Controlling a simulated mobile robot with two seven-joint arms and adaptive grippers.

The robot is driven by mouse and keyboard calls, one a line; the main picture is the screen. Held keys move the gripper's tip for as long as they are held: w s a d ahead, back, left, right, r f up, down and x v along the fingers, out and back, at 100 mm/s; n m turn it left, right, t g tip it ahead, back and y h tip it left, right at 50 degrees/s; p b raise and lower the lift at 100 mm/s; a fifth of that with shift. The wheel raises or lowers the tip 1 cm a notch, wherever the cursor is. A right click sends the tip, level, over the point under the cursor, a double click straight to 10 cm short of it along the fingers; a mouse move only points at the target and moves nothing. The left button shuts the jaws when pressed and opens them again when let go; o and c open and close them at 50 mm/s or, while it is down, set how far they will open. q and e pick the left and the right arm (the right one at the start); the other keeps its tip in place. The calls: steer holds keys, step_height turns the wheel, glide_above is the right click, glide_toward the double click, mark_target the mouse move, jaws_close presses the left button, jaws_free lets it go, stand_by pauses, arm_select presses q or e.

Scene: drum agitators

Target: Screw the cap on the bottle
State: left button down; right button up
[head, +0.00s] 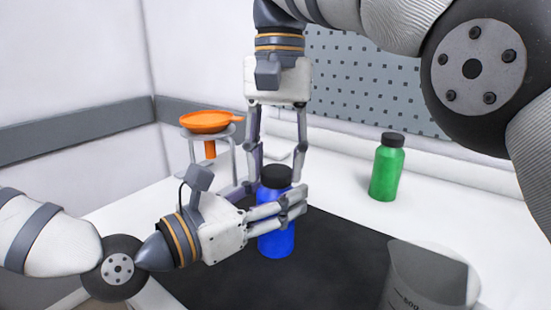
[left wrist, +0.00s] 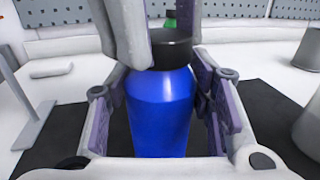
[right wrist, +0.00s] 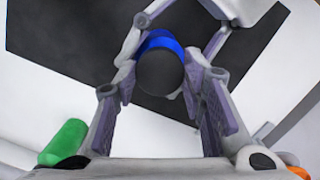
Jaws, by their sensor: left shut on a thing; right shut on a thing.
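The blue bottle (head: 277,243) stands upright on the black mat. Its black cap (head: 275,175) sits on its top; I cannot tell how tightly it is seated. My left gripper (head: 287,206) reaches in from the left and is shut around the bottle's upper body. The bottle also fills the middle of the left wrist view (left wrist: 160,110). My right gripper (head: 277,182) comes straight down from above and is shut on the cap, one finger on each side. In the right wrist view, the round cap (right wrist: 160,72) lies between its pads, with a blue bottle edge showing behind.
A green bottle (head: 386,172) with a black cap stands at the back right. An orange funnel (head: 207,122) rests on a stand at the back left. A grey beaker (head: 425,275) is at the front right. The black mat (head: 215,285) is bare in front of the bottle.

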steer(key=m, duration=0.7)
steer(key=shift+s+d+m+y, duration=0.1)
steer(key=shift+m+y, duration=0.2)
steer(key=shift+y, duration=0.1)
steer(key=m+t, duration=0.1)
steer(key=m, duration=0.3)
steer(key=shift+m, duration=0.4)
steer(key=o, duration=0.8)
arm_select(q)
steer(key=c, duration=0.7)
jaws_free()
steer(key=v, duration=0.7)
steer(key=shift+s+a, duration=0.2)
